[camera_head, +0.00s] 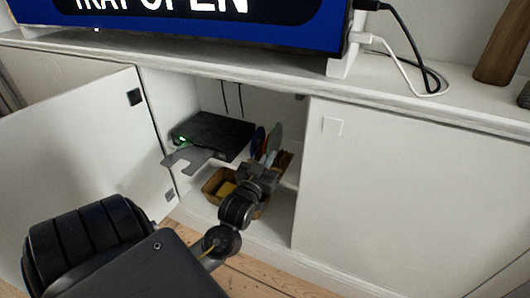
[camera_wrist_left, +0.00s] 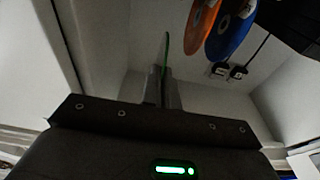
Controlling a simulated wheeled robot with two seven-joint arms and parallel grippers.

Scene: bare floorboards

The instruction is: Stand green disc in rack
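The green disc (camera_wrist_left: 167,52) shows edge-on in the left wrist view, upright between the fingers of my left gripper (camera_wrist_left: 161,90), which is shut on it. In the head view my left gripper (camera_head: 262,172) is inside the open cabinet, and a pale grey-green disc (camera_head: 275,142) stands up just beyond it. A blue disc (camera_head: 258,139) stands beside it. The wrist view shows an orange disc (camera_wrist_left: 201,24) and the blue disc (camera_wrist_left: 231,30) to the right of the green one, apart from it. The rack is mostly hidden behind my gripper. My right gripper is out of view.
A black player (camera_head: 212,135) with a green light and its tray (camera_head: 186,158) out sits left of the discs. A brown basket (camera_head: 213,184) holding something yellow is below. The left cabinet door (camera_head: 85,145) is open; the right door (camera_head: 400,190) bounds the opening.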

